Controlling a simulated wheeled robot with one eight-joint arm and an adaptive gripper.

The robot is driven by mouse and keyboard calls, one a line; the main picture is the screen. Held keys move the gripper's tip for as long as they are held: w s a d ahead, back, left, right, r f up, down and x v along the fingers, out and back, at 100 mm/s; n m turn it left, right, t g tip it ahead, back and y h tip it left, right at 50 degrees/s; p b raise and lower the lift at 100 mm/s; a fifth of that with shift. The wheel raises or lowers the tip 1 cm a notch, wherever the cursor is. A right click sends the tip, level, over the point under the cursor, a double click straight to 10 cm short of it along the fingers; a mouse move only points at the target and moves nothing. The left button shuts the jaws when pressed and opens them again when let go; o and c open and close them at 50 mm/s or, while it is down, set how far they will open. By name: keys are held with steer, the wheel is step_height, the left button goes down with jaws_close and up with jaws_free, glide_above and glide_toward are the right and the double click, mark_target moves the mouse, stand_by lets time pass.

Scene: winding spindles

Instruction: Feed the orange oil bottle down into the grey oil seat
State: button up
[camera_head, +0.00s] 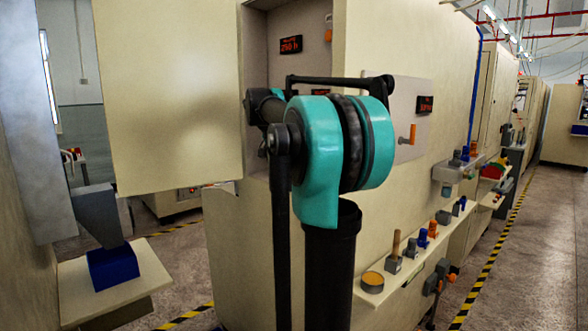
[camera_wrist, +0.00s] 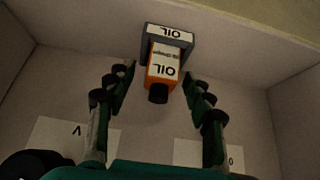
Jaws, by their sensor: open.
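In the wrist view, the orange oil bottle (camera_wrist: 163,66) has a white "OIL" label and a black cap pointing towards the camera. It is at the grey oil seat (camera_wrist: 184,42), which also carries an "OIL" label. The bottle's far end meets the seat; how deep it sits I cannot tell. My gripper (camera_wrist: 160,76) is open, with one finger on each side of the bottle and gaps showing on both sides. In the head view my own arm blocks the middle, and my gripper cannot be made out there.
Pale recess walls (camera_wrist: 285,100) surround the gripper, with white labels low on both sides. In the head view, a pale cabinet door (camera_head: 165,90) stands left of my arm. A shelf (camera_head: 373,296) with several small items juts out at lower right. The aisle floor at right is clear.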

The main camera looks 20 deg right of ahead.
steer(key=v, duration=1.2)
steer(key=s+a+f+n+y, duration=0.1)
steer(key=a+f+n, duration=0.1)
steer(key=f, duration=0.5)
steer(key=s+a+f+n+y, duration=0.1)
steer(key=f+n, duration=0.1)
steer(key=f, duration=0.5)
steer(key=s+a+f+n+y, duration=0.1)
steer(key=s+a+f+n, duration=0.2)
steer(key=s+f, duration=0.4)
steer(key=s+a+f+n+t+y, duration=0.1)
steer(key=s+a+f+n, duration=0.1)
steer(key=s+f, duration=0.6)
steer(key=s+a+f+n+t+y, duration=0.1)
steer(key=s+f+n, duration=0.4)
steer(key=f, duration=1.3)
steer(key=s+a+y, duration=0.1)
steer(key=s+a, duration=0.1)
steer(key=s, duration=0.1)
steer(key=shift+a+f, duration=0.3)
steer(key=shift+a, duration=0.1)
